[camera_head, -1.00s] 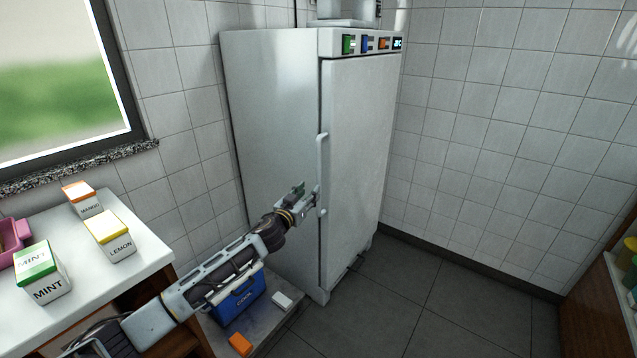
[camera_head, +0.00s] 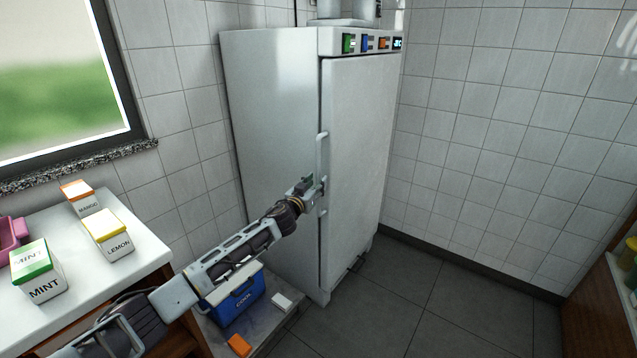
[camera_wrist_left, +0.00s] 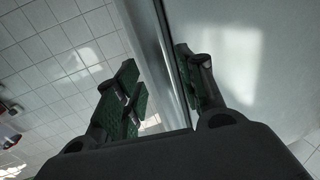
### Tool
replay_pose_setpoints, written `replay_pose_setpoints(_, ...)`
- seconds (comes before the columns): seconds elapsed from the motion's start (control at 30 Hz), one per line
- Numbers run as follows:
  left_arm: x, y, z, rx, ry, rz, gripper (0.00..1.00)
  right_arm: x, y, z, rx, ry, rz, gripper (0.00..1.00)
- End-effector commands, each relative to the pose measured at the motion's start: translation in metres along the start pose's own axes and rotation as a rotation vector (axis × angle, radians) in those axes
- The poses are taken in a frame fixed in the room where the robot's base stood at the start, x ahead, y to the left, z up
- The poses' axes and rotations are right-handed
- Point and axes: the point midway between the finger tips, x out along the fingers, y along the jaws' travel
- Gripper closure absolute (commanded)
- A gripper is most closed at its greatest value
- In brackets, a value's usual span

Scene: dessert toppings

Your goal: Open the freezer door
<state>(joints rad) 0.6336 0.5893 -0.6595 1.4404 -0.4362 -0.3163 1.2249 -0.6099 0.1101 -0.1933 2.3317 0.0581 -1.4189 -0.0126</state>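The white freezer (camera_head: 275,130) stands against the tiled wall in the head view. Its front door (camera_head: 358,160) is closed, with a vertical bar handle (camera_head: 322,150) along the door's left edge. My left gripper (camera_head: 316,189) is at the lower part of this handle and hides some of it. In the left wrist view, my left gripper's fingers (camera_wrist_left: 162,90) are apart, with a pale vertical strip between them. I cannot tell whether that strip is the handle or the door edge, or whether the fingers touch it. My right gripper is not in view.
A white counter (camera_head: 140,248) with mint, lemon and mango boxes is at the left. A blue cooler (camera_head: 237,300) sits low beside the freezer, near my left arm. The dark floor (camera_head: 440,300) before the freezer is clear. A wooden unit (camera_head: 590,310) stands at the right.

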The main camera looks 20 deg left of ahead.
Motion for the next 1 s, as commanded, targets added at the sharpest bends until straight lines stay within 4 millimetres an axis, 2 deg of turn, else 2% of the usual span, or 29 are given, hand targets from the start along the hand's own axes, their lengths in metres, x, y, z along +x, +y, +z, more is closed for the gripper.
replay_pose_setpoints(0.33,0.02,0.0,0.0,0.0,0.001,0.001,0.61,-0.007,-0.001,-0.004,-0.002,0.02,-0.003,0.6)
replay_pose_setpoints(0.8,0.024,0.001,0.0,0.0,0.0,0.001,0.61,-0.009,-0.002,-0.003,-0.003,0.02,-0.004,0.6)
replay_pose_setpoints(1.0,0.024,0.001,0.0,0.0,0.0,0.001,0.85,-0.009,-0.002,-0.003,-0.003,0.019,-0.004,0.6)
